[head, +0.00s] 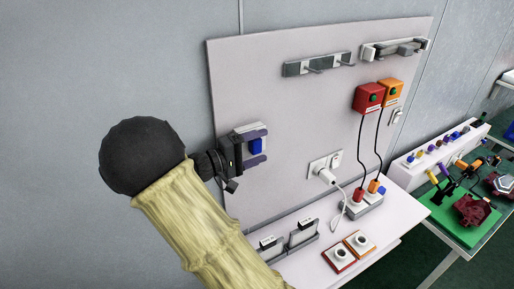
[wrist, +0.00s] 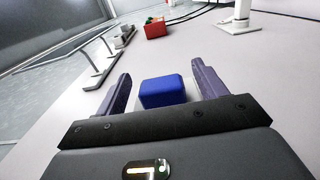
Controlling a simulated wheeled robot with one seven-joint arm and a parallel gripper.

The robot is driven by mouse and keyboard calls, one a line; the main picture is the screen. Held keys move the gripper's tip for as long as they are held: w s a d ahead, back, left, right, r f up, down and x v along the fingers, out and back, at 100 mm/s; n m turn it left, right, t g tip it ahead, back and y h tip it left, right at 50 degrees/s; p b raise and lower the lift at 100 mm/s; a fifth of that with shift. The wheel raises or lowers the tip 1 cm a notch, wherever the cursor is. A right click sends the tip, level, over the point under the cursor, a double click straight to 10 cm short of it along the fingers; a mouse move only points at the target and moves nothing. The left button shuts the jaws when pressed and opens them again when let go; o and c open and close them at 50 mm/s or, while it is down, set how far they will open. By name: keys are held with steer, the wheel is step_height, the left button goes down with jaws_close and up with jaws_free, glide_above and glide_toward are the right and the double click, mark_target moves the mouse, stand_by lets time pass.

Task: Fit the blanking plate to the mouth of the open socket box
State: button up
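A blue block (head: 256,146) stands out from a pale square plate (head: 244,129) at the left part of the upright board. In the wrist view the blue block (wrist: 163,92) sits between my purple fingers, with a visible gap on each side, and a strip of the pale plate (wrist: 188,88) shows beside it. My gripper (head: 260,147) is open around the block. The socket box itself is hidden; I cannot tell how the plate is seated.
The board (head: 285,110) carries a hook rail (head: 318,65), a red box (head: 369,97), an orange box (head: 391,92) and a wall socket (head: 325,166) with a white plug and cable. Below, a shelf holds card holders (head: 302,233) and a power strip (head: 363,205). The board around the plate is bare.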

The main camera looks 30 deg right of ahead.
steer(key=shift+a+f+b, duration=0.15)
steer(key=shift+a+b, duration=0.2)
steer(key=shift+a, duration=0.25)
steer(key=a+b, duration=0.5)
steer(key=a, duration=1.1)
steer(key=shift+s+a+b, duration=0.15)
steer(key=shift+s+b, duration=0.15)
